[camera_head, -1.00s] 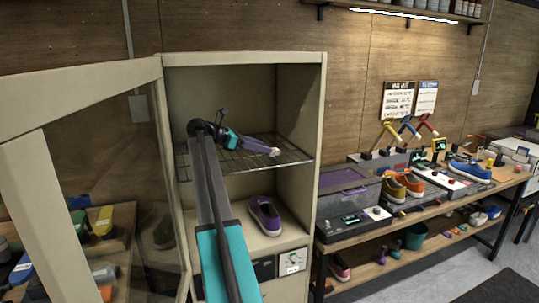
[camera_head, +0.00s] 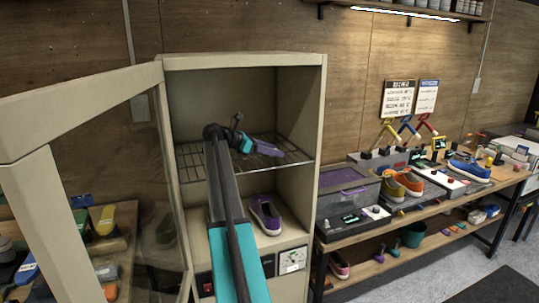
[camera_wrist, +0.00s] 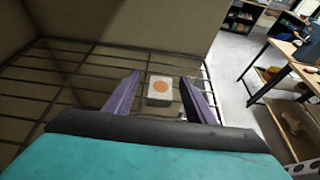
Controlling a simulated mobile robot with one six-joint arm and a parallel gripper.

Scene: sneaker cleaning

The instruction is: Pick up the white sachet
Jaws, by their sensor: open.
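The white sachet (camera_wrist: 160,88), with an orange round mark, lies on the wire rack (camera_wrist: 62,98) in the wrist view, between and beyond my fingertips. My gripper (camera_wrist: 162,80) is open, its two purple fingers spread to either side of the sachet and not visibly touching it. In the head view my gripper (camera_head: 278,152) is inside the upper part of the cabinet, low over the wire rack (camera_head: 190,160). The sachet cannot be made out in the head view.
The cabinet's side wall (camera_head: 302,110) stands right of my gripper, and its glazed door (camera_head: 105,180) is open at left. A purple shoe (camera_head: 265,215) sits on the shelf below. A workbench (camera_head: 420,205) with shoes and machines stands at right.

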